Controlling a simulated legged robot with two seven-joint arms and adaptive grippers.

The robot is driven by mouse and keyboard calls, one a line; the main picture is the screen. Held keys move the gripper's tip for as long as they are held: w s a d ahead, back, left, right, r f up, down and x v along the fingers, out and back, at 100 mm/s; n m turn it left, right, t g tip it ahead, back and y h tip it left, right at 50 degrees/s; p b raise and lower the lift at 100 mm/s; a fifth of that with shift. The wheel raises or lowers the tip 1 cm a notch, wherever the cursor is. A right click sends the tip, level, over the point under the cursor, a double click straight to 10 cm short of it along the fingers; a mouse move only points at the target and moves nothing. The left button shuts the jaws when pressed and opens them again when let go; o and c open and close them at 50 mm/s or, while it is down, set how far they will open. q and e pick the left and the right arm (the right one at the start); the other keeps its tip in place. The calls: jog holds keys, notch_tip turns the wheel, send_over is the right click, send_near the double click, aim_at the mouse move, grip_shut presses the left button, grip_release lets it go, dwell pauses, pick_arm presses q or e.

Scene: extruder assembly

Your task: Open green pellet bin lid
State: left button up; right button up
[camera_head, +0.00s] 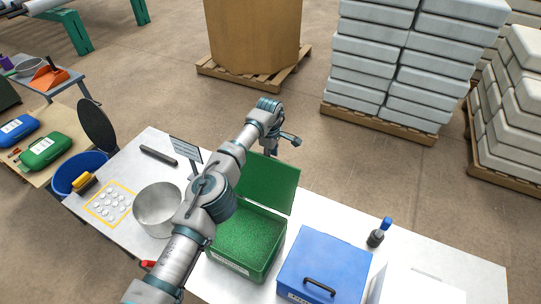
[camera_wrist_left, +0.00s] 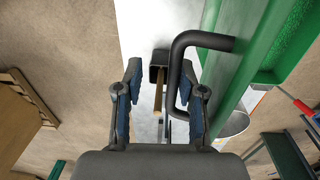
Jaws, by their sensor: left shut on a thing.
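The green pellet bin (camera_head: 240,256) stands on the white table, full of green pellets. Its lid (camera_head: 268,183) stands raised at the bin's far side, so the bin is open. My left arm reaches over the bin, and my left gripper (camera_head: 272,147) is at the lid's upper edge, partly hidden behind it. In the left wrist view, the black lid handle (camera_wrist_left: 182,68) lies between the fingers of my gripper (camera_wrist_left: 162,95), close to the right finger. The gripper is shut on this handle. The green lid (camera_wrist_left: 245,65) fills the upper right there. My right gripper is not in view.
A closed blue bin (camera_head: 328,268) stands right of the green bin, with a dark bottle with a blue cap (camera_head: 378,233) behind it. A metal pot (camera_head: 158,208) stands to the left.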

pick_arm(q)
notch_tip(320, 180, up, 7)
jog(key=shift+r, duration=0.2)
dwell(0.5)
jog(key=shift+a, duration=0.15)
